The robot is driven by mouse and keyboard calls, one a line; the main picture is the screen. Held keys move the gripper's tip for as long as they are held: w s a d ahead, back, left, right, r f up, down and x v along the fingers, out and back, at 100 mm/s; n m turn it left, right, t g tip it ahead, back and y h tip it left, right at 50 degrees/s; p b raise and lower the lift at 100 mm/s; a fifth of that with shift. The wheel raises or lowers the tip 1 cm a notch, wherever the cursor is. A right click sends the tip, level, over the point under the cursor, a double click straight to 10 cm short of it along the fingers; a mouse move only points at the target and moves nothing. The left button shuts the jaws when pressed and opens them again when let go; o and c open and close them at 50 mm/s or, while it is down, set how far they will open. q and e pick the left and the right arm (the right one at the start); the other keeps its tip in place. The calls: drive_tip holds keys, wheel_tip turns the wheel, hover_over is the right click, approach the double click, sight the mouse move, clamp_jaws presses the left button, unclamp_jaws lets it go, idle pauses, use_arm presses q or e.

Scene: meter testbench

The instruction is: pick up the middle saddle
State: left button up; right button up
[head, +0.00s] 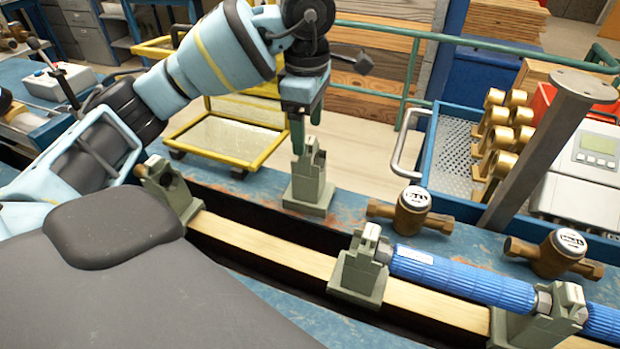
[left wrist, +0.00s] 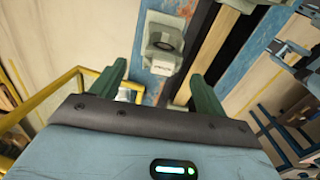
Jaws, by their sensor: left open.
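Several grey-green saddles show in the head view. One saddle (head: 310,183) stands upright on the blue bench behind the rail. Three more are along the rail: a left one (head: 172,188), one in the middle (head: 358,268) at the blue pipe's left end, and one at the right (head: 540,324). I cannot tell for certain which is called middle. My left gripper (head: 306,122) is open and empty, pointing down just above the saddle behind the rail. In the left wrist view a saddle (left wrist: 163,42) lies ahead between the open fingers (left wrist: 158,72). My right gripper is not in view.
A blue ribbed pipe (head: 460,277) lies along the wooden rail (head: 255,240) at the right. Two brass meters (head: 412,211) (head: 560,254) stand behind it. A grey post (head: 545,140) and a blue tray (head: 455,135) with brass parts are at the right. A yellow cart (head: 225,140) stands behind.

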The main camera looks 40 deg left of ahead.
sight(309, 139)
use_arm(q)
drive_tip(key=f, duration=0.4)
drive_tip(key=shift+s+d, duration=0.1)
drive_tip(key=shift+d, duration=0.1)
drive_tip(key=shift+c, duration=0.3)
drive_tip(key=shift+r, duration=0.1)
clamp_jaws()
